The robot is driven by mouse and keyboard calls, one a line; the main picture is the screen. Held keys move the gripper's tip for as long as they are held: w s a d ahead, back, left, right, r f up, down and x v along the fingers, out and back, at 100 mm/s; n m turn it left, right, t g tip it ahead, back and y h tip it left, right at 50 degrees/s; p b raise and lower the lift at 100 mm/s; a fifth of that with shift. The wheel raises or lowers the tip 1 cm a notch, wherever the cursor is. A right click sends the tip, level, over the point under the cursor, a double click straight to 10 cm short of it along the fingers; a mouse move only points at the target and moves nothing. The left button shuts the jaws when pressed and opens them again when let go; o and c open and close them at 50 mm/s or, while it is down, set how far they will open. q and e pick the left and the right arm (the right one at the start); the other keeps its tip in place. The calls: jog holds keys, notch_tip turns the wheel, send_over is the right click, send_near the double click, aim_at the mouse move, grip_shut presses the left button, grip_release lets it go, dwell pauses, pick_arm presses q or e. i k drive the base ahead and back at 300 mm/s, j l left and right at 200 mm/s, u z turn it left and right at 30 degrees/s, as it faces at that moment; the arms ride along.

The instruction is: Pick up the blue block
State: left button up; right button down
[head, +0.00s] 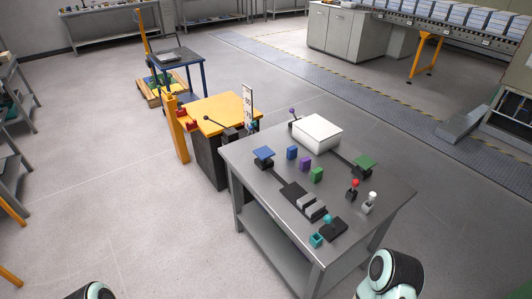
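The small blue block (292,152) stands upright on the grey metal table (240,165), toward its back left. A purple block (305,163) and a green block (317,175) stand in a row with it, to its right and nearer me. Nothing touches the blue block from above. Only rounded parts of my two arms show at the bottom edge, one at the left and one at the right, both away from the block. Neither gripper's fingers are in view.
A blue plate on a dark stand (263,153) is left of the block. A white box (317,132) sits behind. A green plate (365,161), knobbed levers (353,188) and a teal cup (316,240) are also on the table.

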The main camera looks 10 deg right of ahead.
aim_at(291, 151)
jog(key=i+j+z, duration=0.35)
jog(key=j, duration=0.4)
jog(key=i+j+z, duration=0.15)
jog(key=i+j, duration=0.15)
jog(key=j, duration=0.1)
